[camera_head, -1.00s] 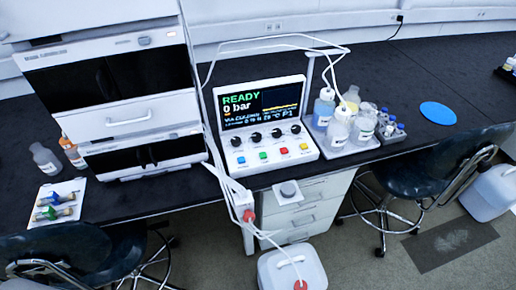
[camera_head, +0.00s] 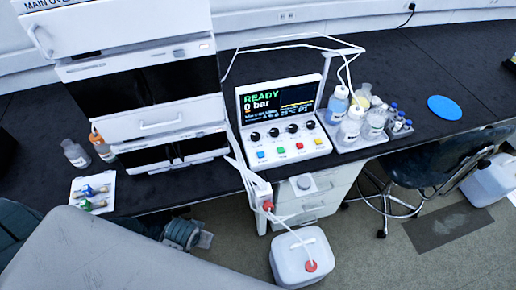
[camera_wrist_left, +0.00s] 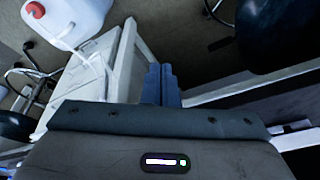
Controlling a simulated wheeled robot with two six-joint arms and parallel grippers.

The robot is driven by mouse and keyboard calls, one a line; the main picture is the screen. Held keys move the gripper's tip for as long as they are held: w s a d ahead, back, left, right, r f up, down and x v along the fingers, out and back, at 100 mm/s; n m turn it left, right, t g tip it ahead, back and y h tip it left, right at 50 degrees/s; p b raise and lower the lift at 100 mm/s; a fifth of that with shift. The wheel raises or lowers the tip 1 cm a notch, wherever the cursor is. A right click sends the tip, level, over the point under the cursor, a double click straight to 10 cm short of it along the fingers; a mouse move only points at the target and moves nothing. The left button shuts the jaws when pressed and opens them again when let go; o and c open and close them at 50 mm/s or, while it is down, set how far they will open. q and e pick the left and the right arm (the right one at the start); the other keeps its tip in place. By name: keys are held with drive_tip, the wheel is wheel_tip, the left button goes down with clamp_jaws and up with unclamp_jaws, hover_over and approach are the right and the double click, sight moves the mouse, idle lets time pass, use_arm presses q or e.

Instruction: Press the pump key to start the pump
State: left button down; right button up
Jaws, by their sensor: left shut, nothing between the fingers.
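The control console (camera_head: 243,137) stands on the black bench, right of the white instrument stack. Its screen (camera_head: 283,100) reads "READY" and "0 bar". Below a row of black knobs are a blue key (camera_head: 261,154), a green key (camera_head: 281,150), a red key (camera_head: 300,146) and a yellow key (camera_head: 319,141). Their labels are too small to read, so I cannot tell which is the pump key. My left gripper (camera_wrist_left: 161,72) is shut and empty in the left wrist view, below bench height by a white cabinet, away from the console. My right gripper is not in view.
The instrument stack (camera_head: 150,120) rises left of the console. A tray of bottles (camera_head: 352,146) stands to its right. White tubing runs over the console and down to a waste can (camera_head: 300,262) on the floor. A chair (camera_head: 400,160) stands at the right.

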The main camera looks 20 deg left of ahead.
use_arm(q)
drive_tip(key=w+d+r+n+t+h+p, duration=0.1)
drive_tip(key=w+r+n+p, duration=0.2)
drive_tip(key=r, duration=0.4)
drive_tip(key=w+d+r+n+t, duration=0.1)
drive_tip(key=w+d+r+n, duration=0.15)
drive_tip(key=w+r, duration=0.35)
drive_tip(key=w+d+r+n+t+h, duration=0.1)
drive_tip(key=w+d+n, duration=0.1)
drive_tip(key=w+n, duration=0.6)
drive_tip(key=w+d+r+n+t+h, duration=0.1)
drive_tip(key=w+d+n+t+h, duration=0.1)
drive_tip(key=w+n, duration=0.7)
drive_tip(key=w+d, duration=0.1)
drive_tip(key=w, duration=0.7)
drive_tip(key=shift+w+r+p, duration=0.35)
drive_tip(key=shift+r+p, duration=0.05)
drive_tip(key=shift+d, duration=0.1)
drive_tip(key=shift+f, duration=0.1)
